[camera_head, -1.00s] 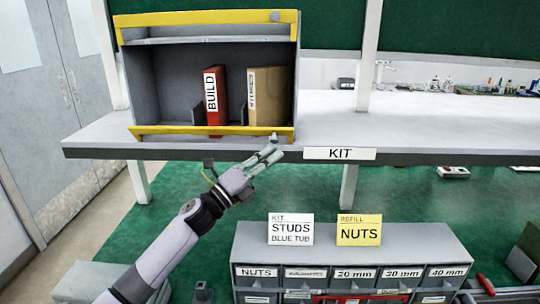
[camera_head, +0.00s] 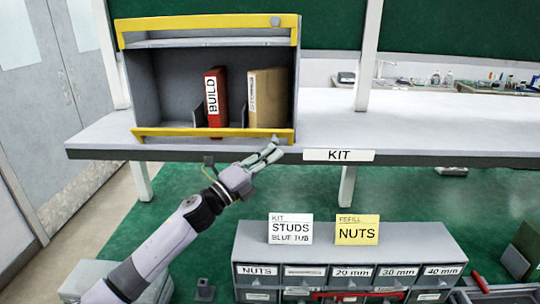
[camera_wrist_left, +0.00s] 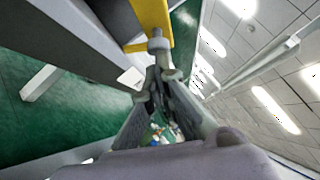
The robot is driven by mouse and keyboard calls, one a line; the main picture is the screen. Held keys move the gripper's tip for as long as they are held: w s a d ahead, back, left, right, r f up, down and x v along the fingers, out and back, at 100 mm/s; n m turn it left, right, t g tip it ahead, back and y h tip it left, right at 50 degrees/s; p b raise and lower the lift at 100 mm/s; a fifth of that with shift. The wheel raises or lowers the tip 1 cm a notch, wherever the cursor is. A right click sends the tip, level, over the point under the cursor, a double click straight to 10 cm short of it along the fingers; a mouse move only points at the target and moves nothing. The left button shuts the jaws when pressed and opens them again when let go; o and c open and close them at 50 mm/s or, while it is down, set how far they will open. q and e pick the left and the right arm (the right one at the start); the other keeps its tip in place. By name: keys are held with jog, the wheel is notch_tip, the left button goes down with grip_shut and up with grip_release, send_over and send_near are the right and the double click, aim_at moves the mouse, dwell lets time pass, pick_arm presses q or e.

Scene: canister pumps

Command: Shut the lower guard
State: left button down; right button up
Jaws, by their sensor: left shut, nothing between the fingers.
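The lower guard (camera_head: 215,133) is a yellow bar across the bottom front of the open grey cabinet on the bench. A matching yellow upper guard (camera_head: 205,19) with a round grey knob runs along the cabinet's top. My left gripper (camera_head: 272,150) is shut and empty, just below the lower guard's right end. In the left wrist view, the shut fingers (camera_wrist_left: 160,75) point at a grey knob (camera_wrist_left: 157,42) by a yellow bar (camera_wrist_left: 152,20). The fingertips look close to the knob; I cannot tell whether they touch. My right gripper is not in view.
A red BUILD binder (camera_head: 215,97) and a tan binder (camera_head: 267,97) stand inside the cabinet. The bench top (camera_head: 420,125) to the right is mostly clear. Below stands a grey drawer unit (camera_head: 350,250) with STUDS (camera_head: 290,229) and NUTS (camera_head: 357,230) cards on top.

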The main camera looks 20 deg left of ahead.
pick_arm(q)
jog(key=r, duration=0.1)
jog(key=w+r+p, duration=0.1)
jog(key=r+p, duration=0.1)
jog(key=r, duration=0.1)
jog(key=shift+w+a, duration=0.2)
jog(key=shift+a, duration=0.05)
dwell(0.3)
dwell(0.8)
dwell(0.8)
dwell(0.6)
